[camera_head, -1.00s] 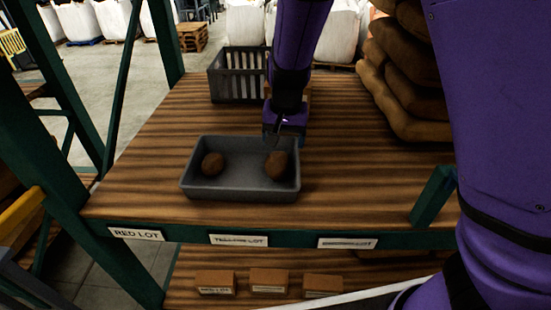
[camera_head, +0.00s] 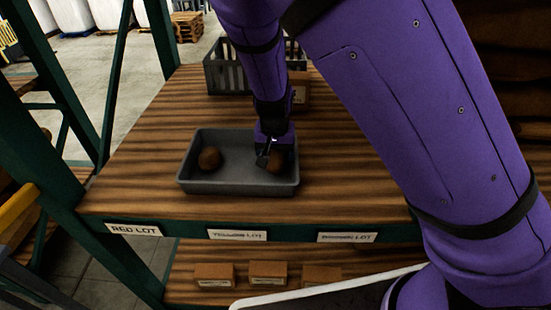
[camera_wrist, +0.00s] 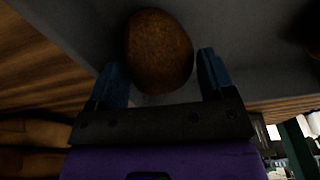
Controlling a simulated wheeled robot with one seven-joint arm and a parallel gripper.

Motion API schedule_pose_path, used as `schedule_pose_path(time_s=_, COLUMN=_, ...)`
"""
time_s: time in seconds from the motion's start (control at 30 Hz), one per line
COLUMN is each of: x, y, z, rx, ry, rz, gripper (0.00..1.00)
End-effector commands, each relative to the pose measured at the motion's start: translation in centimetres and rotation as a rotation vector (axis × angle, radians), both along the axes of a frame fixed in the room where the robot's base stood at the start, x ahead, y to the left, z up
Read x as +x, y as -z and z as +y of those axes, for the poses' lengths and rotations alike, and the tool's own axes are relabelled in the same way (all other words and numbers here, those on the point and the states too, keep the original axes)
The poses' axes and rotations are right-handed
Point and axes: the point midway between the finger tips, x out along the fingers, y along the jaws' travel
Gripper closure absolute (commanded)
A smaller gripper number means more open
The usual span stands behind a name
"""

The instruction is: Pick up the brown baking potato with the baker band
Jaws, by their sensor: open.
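Two brown potatoes lie apart in a shallow grey tray (camera_head: 230,187) on the wooden table. My gripper (camera_head: 268,158) is down at the right potato (camera_head: 277,161) and partly covers it. In the wrist view, my open gripper (camera_wrist: 160,62) points at this potato (camera_wrist: 159,48), which sits between and just beyond the two blue fingertips. A gap shows at the right finger; contact at the left is hard to judge. The left potato (camera_head: 209,158) lies free near the tray's left end. No band is readable on either potato.
A slatted grey crate (camera_head: 228,75) stands behind the tray, with a small brown box (camera_head: 300,92) beside it. Lot labels (camera_head: 237,235) run along the table's front edge. The tray's low walls surround the gripper. The wood left of the tray is clear.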

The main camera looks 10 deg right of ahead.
Motion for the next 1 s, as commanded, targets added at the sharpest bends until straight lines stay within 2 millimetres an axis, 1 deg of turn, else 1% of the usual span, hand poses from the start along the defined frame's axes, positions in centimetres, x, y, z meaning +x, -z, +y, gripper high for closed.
schedule_pose_path(time_s=0.03, x=0.1, y=0.8, z=-0.1, rx=-0.002, ry=0.001, rz=0.002, gripper=0.24)
schedule_pose_path(time_s=0.1, x=0.2, y=1.6, z=-0.1, rx=-0.001, ry=0.001, rz=0.002, gripper=0.24)
schedule_pose_path(time_s=0.2, x=0.3, y=2.3, z=-0.1, rx=-0.001, ry=0.000, rz=0.001, gripper=0.24)
schedule_pose_path(time_s=0.47, x=0.3, y=2.5, z=-0.1, rx=0.001, ry=0.000, rz=0.000, gripper=0.24)
schedule_pose_path(time_s=0.57, x=0.3, y=2.5, z=-0.1, rx=0.001, ry=0.000, rz=0.000, gripper=0.45)
schedule_pose_path(time_s=0.6, x=0.3, y=2.4, z=-0.1, rx=0.001, ry=0.000, rz=0.000, gripper=0.54)
schedule_pose_path(time_s=0.63, x=0.3, y=2.4, z=-0.1, rx=0.001, ry=0.000, rz=0.000, gripper=0.60)
schedule_pose_path(time_s=0.87, x=0.4, y=2.3, z=-0.1, rx=0.001, ry=0.000, rz=0.000, gripper=0.60)
schedule_pose_path(time_s=1.0, x=0.4, y=1.2, z=0.0, rx=0.004, ry=-0.001, rz=-0.002, gripper=0.60)
